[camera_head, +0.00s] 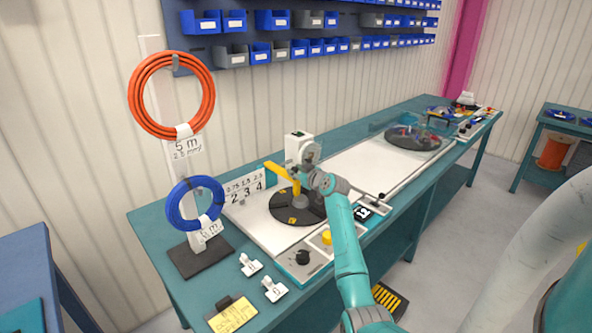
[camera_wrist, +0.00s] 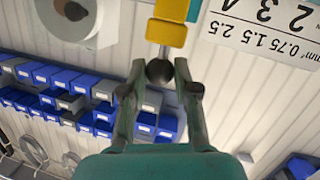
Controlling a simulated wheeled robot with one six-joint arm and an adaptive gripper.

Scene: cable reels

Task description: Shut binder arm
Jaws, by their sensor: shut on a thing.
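The yellow binder arm (camera_head: 277,170) stands raised and slanted above the dark round turntable (camera_head: 290,214) on the bench. In the wrist view the yellow arm (camera_wrist: 167,33) ends in a metal stem and a black ball knob (camera_wrist: 160,72). My gripper (camera_wrist: 160,66) is shut on this knob, one finger on each side. In the head view my wrist hides most of the gripper (camera_head: 298,180) and the knob. The arm's hinge cannot be made out clearly.
A white machine head (camera_head: 299,146) stands close behind my gripper. A number board (camera_head: 243,187) is to its left. A stand with an orange coil (camera_head: 133,100) and a blue coil (camera_head: 175,208) rises at left. A second turntable (camera_head: 412,139) lies farther along the bench.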

